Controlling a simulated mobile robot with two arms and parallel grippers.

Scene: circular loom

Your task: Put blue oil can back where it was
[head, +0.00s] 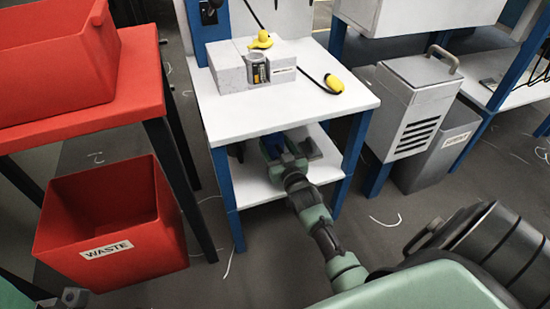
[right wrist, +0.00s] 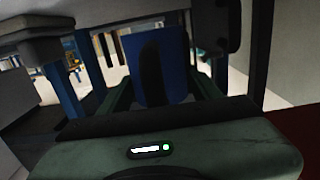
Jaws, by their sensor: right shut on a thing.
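The blue oil can (right wrist: 175,65) stands between the fingers of my right gripper (right wrist: 165,85) in the right wrist view, with a dark finger in front of it. In the head view my right gripper (head: 283,158) reaches under the white tabletop, over the lower shelf (head: 255,190). A small blue patch of the can (head: 272,145) shows there; the rest is hidden by the tabletop and gripper. I cannot tell whether the can touches the shelf. Part of my left gripper (head: 68,298) shows at the bottom left corner; its fingers are unclear.
The white tabletop (head: 230,115) lies close above the can, with blue legs (head: 352,150) on both sides. Grey blocks (head: 228,70) and a yellow-handled tool (head: 334,84) lie on top. A dark grey object (head: 308,148) sits right of the gripper. A red waste bin (head: 110,225) stands left.

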